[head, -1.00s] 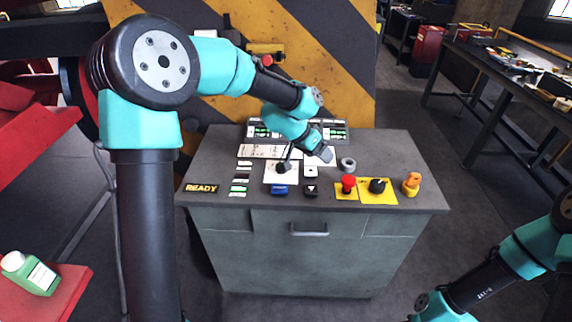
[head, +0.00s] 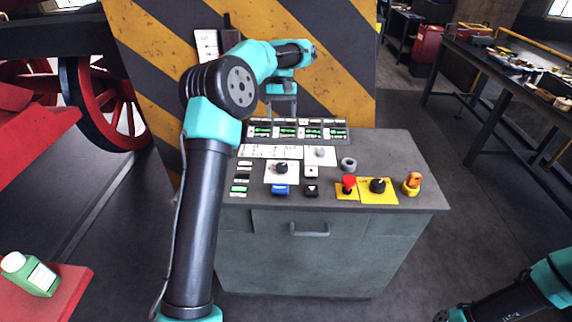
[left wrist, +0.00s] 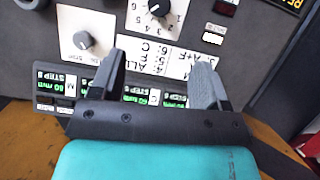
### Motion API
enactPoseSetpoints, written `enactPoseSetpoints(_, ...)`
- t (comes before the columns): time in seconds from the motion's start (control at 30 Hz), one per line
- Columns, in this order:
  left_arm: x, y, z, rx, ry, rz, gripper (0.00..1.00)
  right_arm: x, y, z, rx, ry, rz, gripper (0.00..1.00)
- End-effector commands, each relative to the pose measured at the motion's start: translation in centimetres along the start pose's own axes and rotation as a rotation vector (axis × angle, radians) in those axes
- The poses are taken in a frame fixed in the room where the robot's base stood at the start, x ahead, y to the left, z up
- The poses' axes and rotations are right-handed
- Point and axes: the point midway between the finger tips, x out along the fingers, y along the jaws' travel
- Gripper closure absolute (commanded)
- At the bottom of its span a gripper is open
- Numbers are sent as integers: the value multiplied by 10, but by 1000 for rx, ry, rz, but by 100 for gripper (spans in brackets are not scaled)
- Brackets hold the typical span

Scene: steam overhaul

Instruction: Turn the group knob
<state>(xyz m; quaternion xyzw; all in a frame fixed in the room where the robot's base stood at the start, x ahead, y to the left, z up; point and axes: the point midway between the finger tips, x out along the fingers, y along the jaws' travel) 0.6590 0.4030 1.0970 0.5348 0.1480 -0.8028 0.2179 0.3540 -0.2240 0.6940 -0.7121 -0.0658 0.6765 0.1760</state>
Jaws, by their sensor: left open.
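A black knob (head: 281,168) stands on a white plate on the console top. In the left wrist view this knob (left wrist: 159,7) shows at the top edge, with numbers around it, partly cut off. I take it for the group knob; its name is not legible. A grey knob (head: 320,152) sits on its own white plate and also shows in the left wrist view (left wrist: 83,40). My left gripper (head: 283,116) is open and empty, pointing down near the displays at the console's back, apart from both knobs. It also shows in the left wrist view (left wrist: 160,65).
The console (head: 320,265) also carries a red mushroom button (head: 349,182), a black knob on a yellow plate (head: 378,185) and an orange switch (head: 413,180). A striped panel (head: 345,60) rises behind it. A printed card (left wrist: 150,55) lies beside the knobs.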

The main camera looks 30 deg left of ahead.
Motion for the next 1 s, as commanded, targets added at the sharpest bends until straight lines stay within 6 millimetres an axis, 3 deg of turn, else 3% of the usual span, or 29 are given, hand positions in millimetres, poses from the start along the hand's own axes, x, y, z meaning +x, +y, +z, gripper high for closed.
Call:
enactPoseSetpoints(0.47,10,1,0,4,0,1,31,0,0,0,0,0,0,57)
enactPoseSetpoints(0.67,34,0,1,5,-1,1,31,0,0,0,0,0,0,57)
enactPoseSetpoints(1.0,92,0,1,5,-2,1,31,0,0,0,0,0,0,57)
